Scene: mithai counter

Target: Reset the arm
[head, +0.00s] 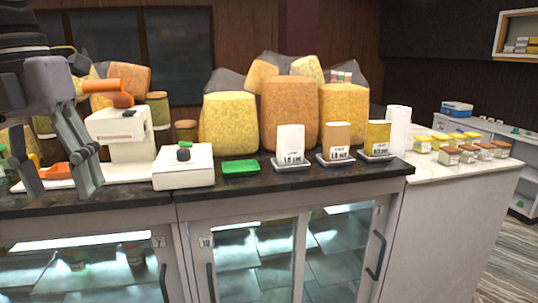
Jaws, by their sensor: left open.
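My left gripper (58,172) hangs down at the left of the head view, in front of the counter's left end. Its dark fingers are spread apart with nothing between them. It blocks part of the goods and an orange scoop-like item (56,171) behind it. My right gripper is not in view.
A dark-topped counter (240,190) with glass doors below runs across the view. On it stand a white machine (118,125), a white box (184,168), a green tray (240,167), and several packets on small trays. Large yellow and orange sacks (229,123) stand behind. A paper roll (398,129) and jars are right.

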